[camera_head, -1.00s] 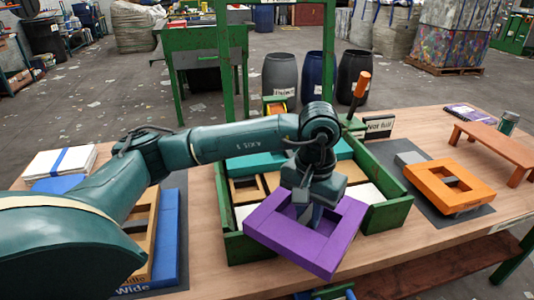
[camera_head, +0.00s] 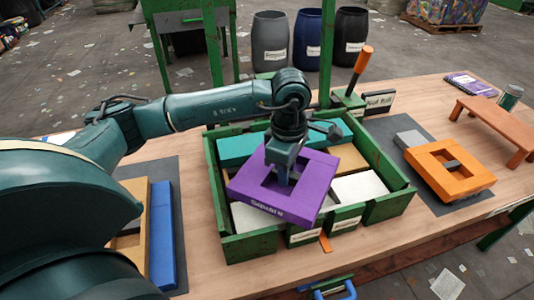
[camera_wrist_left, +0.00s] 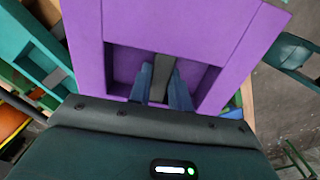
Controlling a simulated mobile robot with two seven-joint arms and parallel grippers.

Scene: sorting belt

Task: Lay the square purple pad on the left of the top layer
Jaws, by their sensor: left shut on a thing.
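The square purple pad (camera_head: 314,181) is a thick frame with a square hole and the word "Square" on its front side. My left gripper (camera_head: 283,180) reaches into the hole and is shut on the pad's inner bar; the wrist view also shows the pad (camera_wrist_left: 85,30) and the gripper fingers (camera_wrist_left: 160,85). The pad hangs turned and slightly tilted above the green crate (camera_head: 386,208), over its left and middle part. In the crate, teal (camera_head: 237,148), tan (camera_head: 352,157) and white (camera_head: 358,188) pieces show around the pad; the layer beneath it is hidden. My right gripper is not in view.
An orange frame pad (camera_head: 440,190) lies on a dark mat at the right, beside a small brown bench (camera_head: 500,122). Blue (camera_head: 162,220) and tan (camera_head: 131,195) pieces lie on a mat at the left. An orange-handled lever (camera_head: 363,60) stands behind the crate.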

